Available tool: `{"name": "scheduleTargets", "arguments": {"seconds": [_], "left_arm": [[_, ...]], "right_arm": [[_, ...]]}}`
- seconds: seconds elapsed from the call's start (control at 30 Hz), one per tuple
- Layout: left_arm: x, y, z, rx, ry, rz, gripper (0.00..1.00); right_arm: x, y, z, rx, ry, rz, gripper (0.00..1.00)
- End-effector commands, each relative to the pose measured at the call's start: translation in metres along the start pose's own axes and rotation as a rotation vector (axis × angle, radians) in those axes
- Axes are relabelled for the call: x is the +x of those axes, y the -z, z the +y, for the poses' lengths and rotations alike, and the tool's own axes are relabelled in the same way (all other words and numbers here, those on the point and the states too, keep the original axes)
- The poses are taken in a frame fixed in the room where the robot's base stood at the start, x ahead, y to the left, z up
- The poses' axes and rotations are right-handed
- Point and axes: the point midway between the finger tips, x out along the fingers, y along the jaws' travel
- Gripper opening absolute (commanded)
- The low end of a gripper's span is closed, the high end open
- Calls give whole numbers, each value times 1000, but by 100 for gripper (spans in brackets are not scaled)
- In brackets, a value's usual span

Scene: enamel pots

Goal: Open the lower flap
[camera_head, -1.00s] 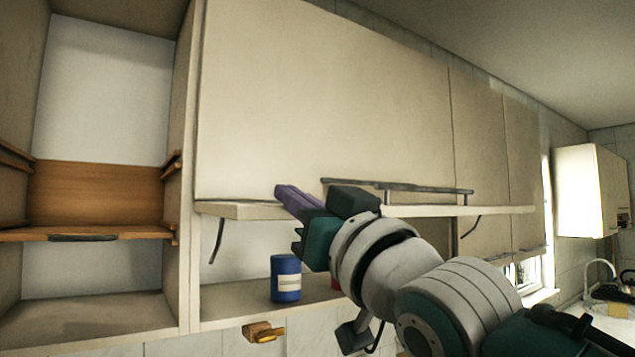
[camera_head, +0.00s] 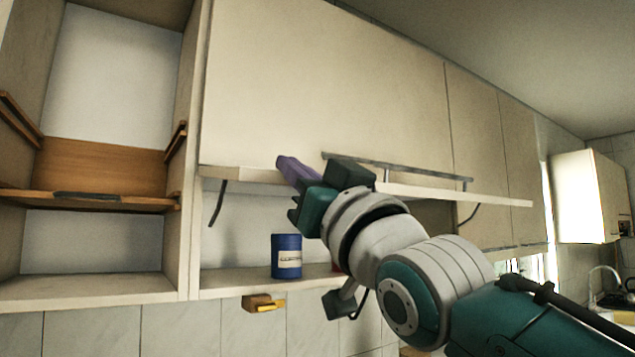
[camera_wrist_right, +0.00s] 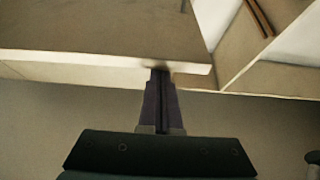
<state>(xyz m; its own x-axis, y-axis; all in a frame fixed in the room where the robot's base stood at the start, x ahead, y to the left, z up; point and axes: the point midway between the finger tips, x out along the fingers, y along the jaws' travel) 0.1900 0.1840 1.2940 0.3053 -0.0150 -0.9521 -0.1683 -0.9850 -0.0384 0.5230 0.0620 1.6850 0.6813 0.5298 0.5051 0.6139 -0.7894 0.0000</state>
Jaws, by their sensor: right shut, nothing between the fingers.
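The lower flap (camera_head: 450,194) is a cream panel below a large upper cabinet door (camera_head: 330,85). It stands out about level, seen nearly edge-on, with a strut (camera_head: 217,203) under its left end. A long dark bar handle (camera_head: 400,170) shows just above its edge. My right gripper (camera_head: 283,165) is shut and empty, its purple fingers at the flap's front edge. In the right wrist view the fingers (camera_wrist_right: 159,75) reach the pale edge of the panel (camera_wrist_right: 70,60); whether they touch cannot be told. My left gripper is not in view.
Under the flap, a blue can (camera_head: 287,256) stands on the cabinet's bottom shelf (camera_head: 235,280); a red thing is mostly hidden behind my arm. An open cabinet with a wooden shelf (camera_head: 100,170) is at left. A small wooden block (camera_head: 262,303) sits below.

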Motion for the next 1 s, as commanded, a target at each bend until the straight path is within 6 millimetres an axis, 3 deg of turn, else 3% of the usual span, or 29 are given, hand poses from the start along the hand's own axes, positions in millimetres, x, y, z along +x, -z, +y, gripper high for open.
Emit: {"name": "scheduleTargets", "arguments": {"seconds": [0.03, 0.47, 0.57, 0.73, 0.8, 1.0], "left_arm": [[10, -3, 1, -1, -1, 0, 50], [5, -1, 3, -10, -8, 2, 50], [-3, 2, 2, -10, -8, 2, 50], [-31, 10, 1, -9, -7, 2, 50], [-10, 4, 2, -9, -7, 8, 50], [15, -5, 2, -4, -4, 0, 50]], "right_arm": [[-3, -6, 0, 0, 0, 8, 0], [0, 0, 0, 0, 0, 13, 0], [5, 9, 1, -1, 0, 14, 0], [26, 43, 4, -4, -3, 16, 0], [4, 27, 5, -3, -4, 14, 0], [-33, 27, 4, -2, -3, 16, 0]]}}
